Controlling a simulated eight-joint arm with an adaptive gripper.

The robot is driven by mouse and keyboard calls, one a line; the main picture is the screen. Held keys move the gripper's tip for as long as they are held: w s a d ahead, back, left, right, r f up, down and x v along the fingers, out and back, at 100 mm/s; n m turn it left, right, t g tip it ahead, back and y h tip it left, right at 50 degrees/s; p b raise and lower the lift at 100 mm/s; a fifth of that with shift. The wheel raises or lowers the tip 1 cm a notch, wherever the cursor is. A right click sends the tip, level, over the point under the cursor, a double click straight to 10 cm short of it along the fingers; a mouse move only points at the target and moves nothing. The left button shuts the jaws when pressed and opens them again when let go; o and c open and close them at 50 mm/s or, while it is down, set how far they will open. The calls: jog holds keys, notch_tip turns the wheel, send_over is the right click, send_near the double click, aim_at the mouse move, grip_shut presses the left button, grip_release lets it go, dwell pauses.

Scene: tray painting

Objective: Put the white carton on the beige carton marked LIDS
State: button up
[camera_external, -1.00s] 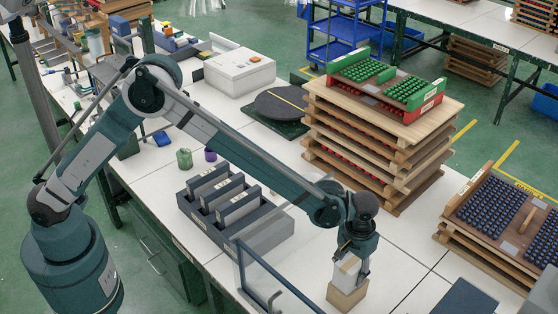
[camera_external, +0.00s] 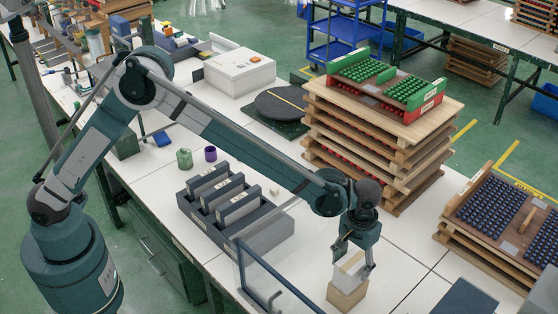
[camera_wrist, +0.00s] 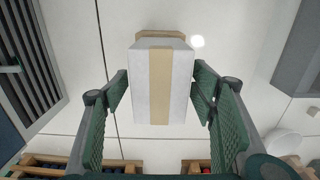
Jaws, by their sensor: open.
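The white carton (camera_external: 349,269) with a tan tape strip rests on top of the beige carton (camera_external: 345,296) on the white table. In the wrist view the white carton (camera_wrist: 144,86) fills the middle, and a strip of the beige carton (camera_wrist: 160,34) shows past its far edge. My gripper (camera_external: 354,262) is just above and around the white carton. Its two green fingers (camera_wrist: 160,93) stand apart, with a gap on each side of the carton. The LIDS marking does not show legibly.
A clear panel (camera_external: 270,285) stands to the left of the cartons. A dark rack with upright slabs (camera_external: 248,236) lies beyond it. A tall stack of wooden trays (camera_external: 365,160) stands behind. Bare table is to the right of the cartons.

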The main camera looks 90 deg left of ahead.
notch_tip(320, 180, up, 8)
jog(key=shift+r, duration=0.1)
dwell(0.4)
dwell(0.5)
jog(key=shift+s+r, duration=0.3)
jog(key=shift+r, duration=0.1)
jog(key=s+r+m+t, duration=0.2)
jog(key=s+r, duration=0.8)
jog(key=s, duration=0.3)
jog(key=s+r+m+t, duration=0.1)
jog(key=s+r+m, duration=0.1)
jog(key=s+r, duration=0.95)
jog(key=s+f+m+t, duration=0.2)
jog(key=s, duration=1.2)
jog(key=s+a+f+m+t, duration=0.1)
jog(key=s+f+m+t, duration=0.1)
jog(key=s, duration=1.2)
jog(key=shift+s+a+f+m, duration=0.2)
jog(key=shift+s+f+m, duration=0.2)
jog(key=shift+f+m, duration=0.1)
